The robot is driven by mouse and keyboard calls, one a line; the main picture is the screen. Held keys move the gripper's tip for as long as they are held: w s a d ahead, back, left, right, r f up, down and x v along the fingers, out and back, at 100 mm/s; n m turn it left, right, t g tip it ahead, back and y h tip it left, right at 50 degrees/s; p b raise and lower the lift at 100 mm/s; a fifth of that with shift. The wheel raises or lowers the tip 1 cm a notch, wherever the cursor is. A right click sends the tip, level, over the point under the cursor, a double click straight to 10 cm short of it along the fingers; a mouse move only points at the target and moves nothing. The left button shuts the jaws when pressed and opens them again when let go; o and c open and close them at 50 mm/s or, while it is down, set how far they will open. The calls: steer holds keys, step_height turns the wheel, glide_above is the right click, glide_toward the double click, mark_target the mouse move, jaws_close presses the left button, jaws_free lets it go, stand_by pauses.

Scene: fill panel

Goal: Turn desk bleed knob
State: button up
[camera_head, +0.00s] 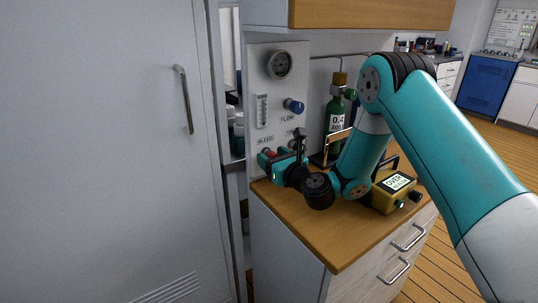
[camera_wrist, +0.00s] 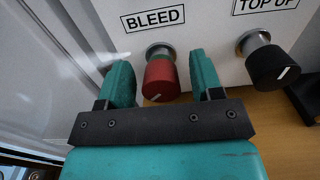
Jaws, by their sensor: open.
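The bleed knob (camera_wrist: 160,78) is a red knob with a white pointer line on a metal collar, under the BLEED label in the wrist view. It is on the grey panel (camera_head: 291,82), low on its face. In the head view the red knob shows only partly, beside my gripper (camera_head: 271,161). In the wrist view my gripper (camera_wrist: 163,78) is open, with one teal finger on each side of the knob. Whether the fingertips reach past the knob's front is hard to tell.
A black knob (camera_wrist: 275,66) under the TOP UP label is right of my right finger. A blue FLOW knob (camera_head: 294,106) and a gauge (camera_head: 280,65) are higher on the panel. A green cylinder (camera_head: 335,119) and a yellow box (camera_head: 393,190) stand on the wooden desktop (camera_head: 330,233).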

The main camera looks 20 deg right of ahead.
steer(key=shift+d, duration=0.1)
steer(key=c, duration=0.9)
